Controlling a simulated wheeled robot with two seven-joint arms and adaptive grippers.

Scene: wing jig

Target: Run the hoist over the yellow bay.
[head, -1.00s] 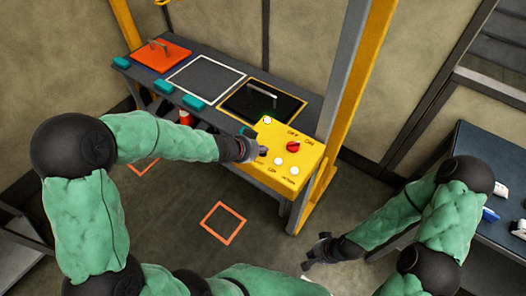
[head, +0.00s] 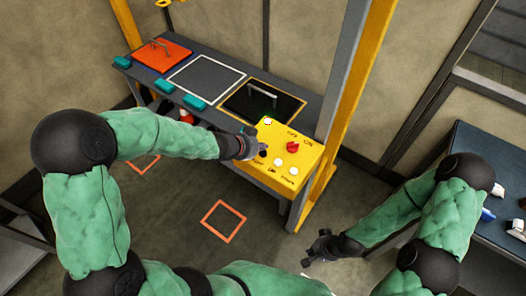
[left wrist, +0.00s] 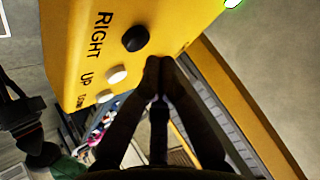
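The yellow control box (head: 290,155) has a red knob (head: 293,147), white buttons and a black button (head: 263,153). In the left wrist view, the black button (left wrist: 135,38) is beside the word RIGHT. My left gripper (head: 254,150) is at the box's left side; its fingers (left wrist: 158,66) are together and empty, close to the black button; contact is unclear. The yellow-outlined bay (head: 302,108) holds a black panel with a handle (head: 262,95). Part of the yellow hoist hook (head: 165,3) shows at the top left; the rest is out of frame. My right gripper (head: 318,248) hangs low.
An orange plate with a handle (head: 162,54) lies on the bench's left end. A white-outlined bay (head: 205,80) is in the middle. Teal blocks (head: 194,102) line the front edge. A yellow and grey post (head: 340,120) stands right of the box. A dark table (head: 500,180) is at right.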

